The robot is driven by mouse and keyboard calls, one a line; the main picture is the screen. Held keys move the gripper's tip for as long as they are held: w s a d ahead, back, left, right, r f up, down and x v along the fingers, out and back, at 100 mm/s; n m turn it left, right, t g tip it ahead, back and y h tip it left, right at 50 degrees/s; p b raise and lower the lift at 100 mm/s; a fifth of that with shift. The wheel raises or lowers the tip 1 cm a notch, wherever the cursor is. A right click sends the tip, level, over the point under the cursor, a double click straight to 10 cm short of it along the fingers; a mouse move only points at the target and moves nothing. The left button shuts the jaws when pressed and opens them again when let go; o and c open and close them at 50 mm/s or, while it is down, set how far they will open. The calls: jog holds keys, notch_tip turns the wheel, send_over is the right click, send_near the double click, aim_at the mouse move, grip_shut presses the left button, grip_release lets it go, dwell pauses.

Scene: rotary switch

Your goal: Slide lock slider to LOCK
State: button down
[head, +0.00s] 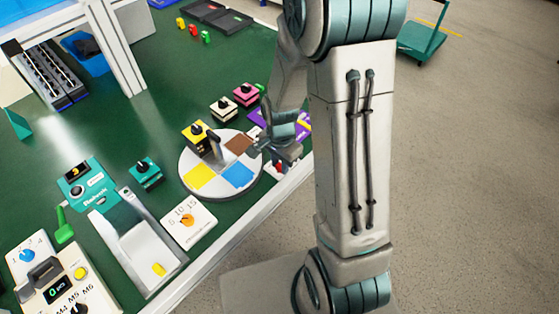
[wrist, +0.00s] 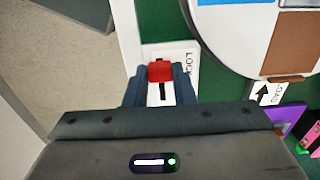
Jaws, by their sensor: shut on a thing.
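The lock slider is a red block (wrist: 160,71) on a white plate (wrist: 188,58) that reads LOCK, with a dark slot running below the block. My gripper (wrist: 160,85) has its two dark blue fingers on either side of the red block and is shut on it. In the head view my gripper (head: 272,158) is at the table's right edge, beside the round turntable. A bit of red (head: 279,168) shows under it there, and the fingers hide most of the slider plate.
The round turntable (head: 185,170) with coloured sectors stands close to my gripper. A purple piece (head: 304,120) lies just behind it. Several small switch blocks, such as the pink one (head: 246,94), stand on the green table (head: 150,110). Open floor lies beyond the table edge.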

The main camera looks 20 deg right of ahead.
aim_at(279, 167)
jog(key=shift+a, duration=0.15)
jog(key=c, duration=1.2)
grip_release()
jog(key=shift+s, duration=0.1)
jog(key=shift+r, duration=0.15)
jog(key=shift+r, duration=0.25)
notch_tip(279, 167, up, 13)
